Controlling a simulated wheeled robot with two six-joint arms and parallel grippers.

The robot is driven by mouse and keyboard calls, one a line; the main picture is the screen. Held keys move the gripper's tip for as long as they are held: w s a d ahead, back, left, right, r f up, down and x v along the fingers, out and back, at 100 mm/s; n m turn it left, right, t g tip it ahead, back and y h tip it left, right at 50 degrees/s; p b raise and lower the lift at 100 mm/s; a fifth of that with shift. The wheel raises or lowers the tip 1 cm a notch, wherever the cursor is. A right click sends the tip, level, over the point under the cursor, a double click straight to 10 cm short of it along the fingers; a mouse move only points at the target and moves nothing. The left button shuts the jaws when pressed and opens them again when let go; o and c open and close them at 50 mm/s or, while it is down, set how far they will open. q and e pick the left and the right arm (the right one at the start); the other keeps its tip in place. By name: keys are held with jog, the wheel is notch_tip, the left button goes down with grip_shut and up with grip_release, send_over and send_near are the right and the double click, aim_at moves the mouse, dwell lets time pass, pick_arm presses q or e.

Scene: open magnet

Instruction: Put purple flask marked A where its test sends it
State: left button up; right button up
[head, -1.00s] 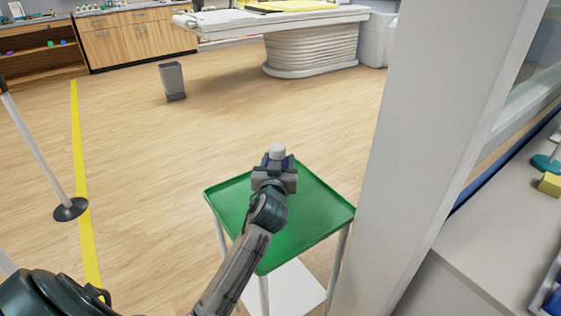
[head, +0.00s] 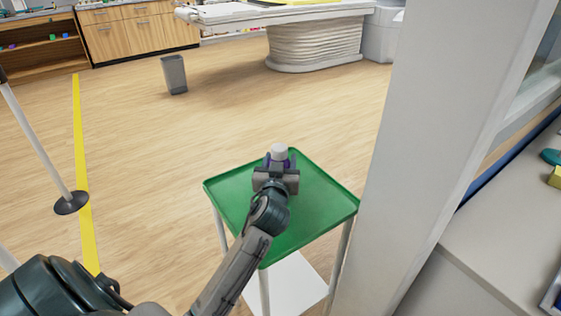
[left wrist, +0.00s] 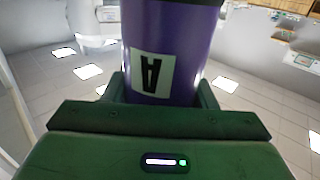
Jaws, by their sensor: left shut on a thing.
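The purple flask marked A (left wrist: 160,35) fills the upper middle of the left wrist view, with its label showing a black A on pale green, upside down. In the head view its white cap (head: 278,152) and a little purple show above my left gripper (head: 276,172). My left gripper is shut on the flask, with a finger on each side of it in the left wrist view (left wrist: 160,90). In the head view the flask and gripper are over the green tray table (head: 318,205). Whether the flask touches the tray is hidden by the gripper. My right gripper is not in view.
A white pillar (head: 440,130) stands close right of the green table, with a grey counter (head: 480,240) beyond it. A yellow floor line (head: 82,180) and a post with a black base (head: 71,203) are at left. A grey bin (head: 174,75) stands on open floor.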

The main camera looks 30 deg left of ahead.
pick_arm(q)
jog(key=o, duration=1.1)
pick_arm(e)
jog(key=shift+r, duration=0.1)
pick_arm(q)
jog(key=b+v, duration=0.1)
jog(key=v, duration=0.6)
jog(key=shift+s+d, duration=0.15)
jog(key=shift+s, duration=0.1)
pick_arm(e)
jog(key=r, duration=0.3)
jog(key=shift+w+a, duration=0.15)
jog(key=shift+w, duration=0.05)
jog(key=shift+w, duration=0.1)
